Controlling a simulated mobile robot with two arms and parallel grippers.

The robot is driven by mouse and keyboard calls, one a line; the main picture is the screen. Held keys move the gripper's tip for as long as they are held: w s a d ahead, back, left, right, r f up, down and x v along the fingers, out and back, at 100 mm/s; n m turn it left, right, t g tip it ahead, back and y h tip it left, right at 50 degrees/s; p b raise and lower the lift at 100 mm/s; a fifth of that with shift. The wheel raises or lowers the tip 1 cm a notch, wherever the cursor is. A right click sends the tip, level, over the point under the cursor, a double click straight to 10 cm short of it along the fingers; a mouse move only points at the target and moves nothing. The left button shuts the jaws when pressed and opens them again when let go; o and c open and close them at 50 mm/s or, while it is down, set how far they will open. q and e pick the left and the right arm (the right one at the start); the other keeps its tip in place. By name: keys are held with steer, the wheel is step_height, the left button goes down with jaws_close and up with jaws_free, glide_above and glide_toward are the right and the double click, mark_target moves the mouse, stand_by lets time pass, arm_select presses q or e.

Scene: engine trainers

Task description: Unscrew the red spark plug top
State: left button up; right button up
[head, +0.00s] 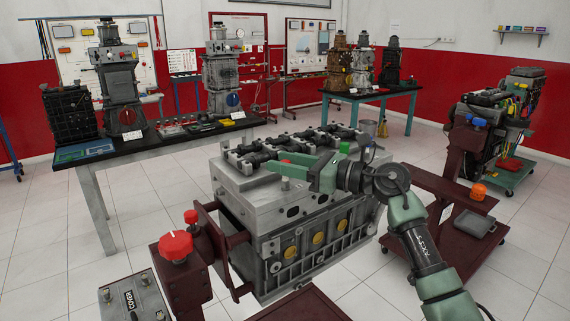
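The engine block (300,215) stands on a dark red stand in the middle of the head view. A small patch of red, seemingly the red spark plug top (286,162), shows on top of the block, partly hidden by my gripper. My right gripper (288,168), green, comes in from the right, with its fingers over the top of the block close beside the red top. Whether the fingers touch it or are closed around it is not clear. A green top (344,147) shows just behind the gripper. My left gripper is not in view.
A red knob (175,246) on the stand and a grey control box (135,297) are at the front left. A dark bench (150,143) with engine models is behind on the left. A wheeled stand with an orange knob (479,189) is on the right.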

steer(key=shift+d, duration=0.1)
steer(key=shift+s+d, duration=0.1)
steer(key=shift+d, duration=0.2)
steer(key=b+v, duration=0.2)
steer(key=v, duration=0.5)
steer(key=shift+s, duration=0.1)
